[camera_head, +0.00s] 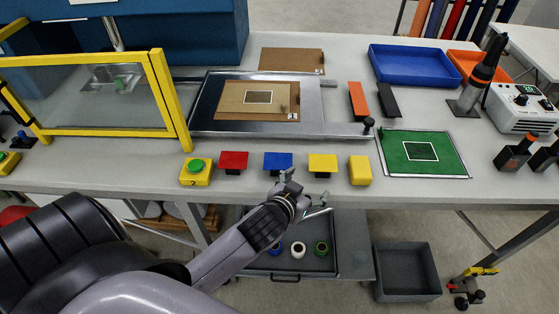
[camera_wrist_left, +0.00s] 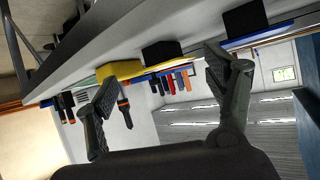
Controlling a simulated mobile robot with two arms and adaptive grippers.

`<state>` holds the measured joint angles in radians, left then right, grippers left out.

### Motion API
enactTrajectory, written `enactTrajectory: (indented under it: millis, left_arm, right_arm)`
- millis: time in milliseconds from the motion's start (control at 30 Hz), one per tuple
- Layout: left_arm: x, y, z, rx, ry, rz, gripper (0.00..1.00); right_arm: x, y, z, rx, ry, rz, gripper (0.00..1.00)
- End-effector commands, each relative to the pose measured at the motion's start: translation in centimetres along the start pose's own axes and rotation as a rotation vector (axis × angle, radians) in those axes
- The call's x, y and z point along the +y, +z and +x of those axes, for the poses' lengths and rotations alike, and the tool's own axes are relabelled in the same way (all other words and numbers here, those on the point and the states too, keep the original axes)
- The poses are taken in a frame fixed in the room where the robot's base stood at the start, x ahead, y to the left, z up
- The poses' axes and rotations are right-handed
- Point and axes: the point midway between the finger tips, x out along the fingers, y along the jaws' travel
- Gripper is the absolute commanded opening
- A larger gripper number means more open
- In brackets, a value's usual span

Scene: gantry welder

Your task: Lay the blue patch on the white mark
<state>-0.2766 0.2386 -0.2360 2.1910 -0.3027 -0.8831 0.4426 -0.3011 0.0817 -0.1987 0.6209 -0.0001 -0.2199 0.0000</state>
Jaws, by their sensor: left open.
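The blue patch (camera_head: 278,160) lies flat on a small black stand near the table's front edge, between a red and a yellow patch. In the left wrist view, which is turned over, its thin blue edge (camera_wrist_left: 272,36) shows at upper right by the right finger. A white outlined rectangle (camera_head: 421,151) is on the green mat (camera_head: 450,160) at right. Another pale-outlined dark rectangle (camera_head: 258,97) is on the cardboard on the metal plate. My left gripper (camera_head: 307,192) is open and empty, in front of the table edge, just nearer than the blue patch. My right gripper is not visible.
A red patch (camera_head: 233,160), a yellow patch (camera_head: 323,162), a yellow block (camera_head: 360,170) and a green button box (camera_head: 196,171) line the front edge. A yellow-framed glass guard (camera_head: 100,95) stands left. A blue tray (camera_head: 412,66) is behind. A drawer with tape rolls (camera_head: 290,262) is below.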

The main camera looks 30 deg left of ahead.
Motion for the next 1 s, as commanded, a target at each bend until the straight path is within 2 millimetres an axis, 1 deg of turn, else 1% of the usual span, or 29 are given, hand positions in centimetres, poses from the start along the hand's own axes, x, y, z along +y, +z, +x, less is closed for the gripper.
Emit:
enactTrajectory:
  millis: [33,67,167,267,300,367,400,467,500,533,600,667,733,800,867,900,967,1000]
  left_arm:
    - [0.1,-1.7,0.4,0.058,0.006,-0.002,0.77]
    - [0.2,-2.7,0.6,0.092,0.011,-0.007,0.77]
    - [0.9,-6.9,0.9,0.235,0.041,-0.017,0.77]
    - [2.2,-12.1,0.8,0.414,0.104,-0.022,0.77]
    - [3.0,-14.4,0.4,0.499,0.144,-0.017,0.77]
    - [4.6,-18.2,-0.6,0.633,0.227,-0.002,0.77]
    - [5.9,-20.5,-1.5,0.719,0.297,0.015,0.77]
    - [8.1,-23.2,-3.1,0.829,0.415,0.052,0.77]
    - [9.6,-24.6,-4.2,0.889,0.501,0.086,0.77]
    - [10.7,-25.4,-5.0,0.924,0.568,0.115,0.77]
    - [13.2,-26.4,-6.9,0.978,0.728,0.198,0.77]
    - [15.1,-26.5,-8.2,0.989,0.866,0.283,0.77]
    - [16.9,-25.7,-9.1,0.958,1.018,0.396,0.77]
    - [17.9,-24.3,-9.5,0.878,1.151,0.518,0.77]
    - [18.1,-22.7,-9.2,0.774,1.242,0.628,0.77]
    - [17.9,-21.5,-8.8,0.687,1.288,0.699,0.77]
    - [16.8,-19.8,-7.9,0.534,1.334,0.8,0.77]
    - [15.7,-18.7,-7.1,0.42,1.345,0.861,0.77]
  right_arm:
    - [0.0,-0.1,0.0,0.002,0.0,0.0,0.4]
    - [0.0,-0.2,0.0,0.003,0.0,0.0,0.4]
    - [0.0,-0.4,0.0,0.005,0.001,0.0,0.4]
    - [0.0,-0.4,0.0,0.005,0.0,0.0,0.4]
    - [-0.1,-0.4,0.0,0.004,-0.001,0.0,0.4]
    - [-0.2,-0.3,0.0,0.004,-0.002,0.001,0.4]
    - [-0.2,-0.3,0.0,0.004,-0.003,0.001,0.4]
    - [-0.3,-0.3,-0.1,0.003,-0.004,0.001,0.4]
    - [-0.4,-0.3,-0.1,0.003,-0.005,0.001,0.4]
    - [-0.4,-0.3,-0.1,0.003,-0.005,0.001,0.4]
    - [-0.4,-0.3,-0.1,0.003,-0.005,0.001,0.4]
    - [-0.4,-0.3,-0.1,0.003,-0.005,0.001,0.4]
    - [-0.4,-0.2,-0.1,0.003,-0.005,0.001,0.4]
    - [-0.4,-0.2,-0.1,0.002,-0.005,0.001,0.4]
    - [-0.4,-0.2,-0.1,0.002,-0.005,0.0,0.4]
    - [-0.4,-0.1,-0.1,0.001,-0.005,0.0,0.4]
    - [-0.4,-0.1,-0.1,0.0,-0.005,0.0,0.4]
    - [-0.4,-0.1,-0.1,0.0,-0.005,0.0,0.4]
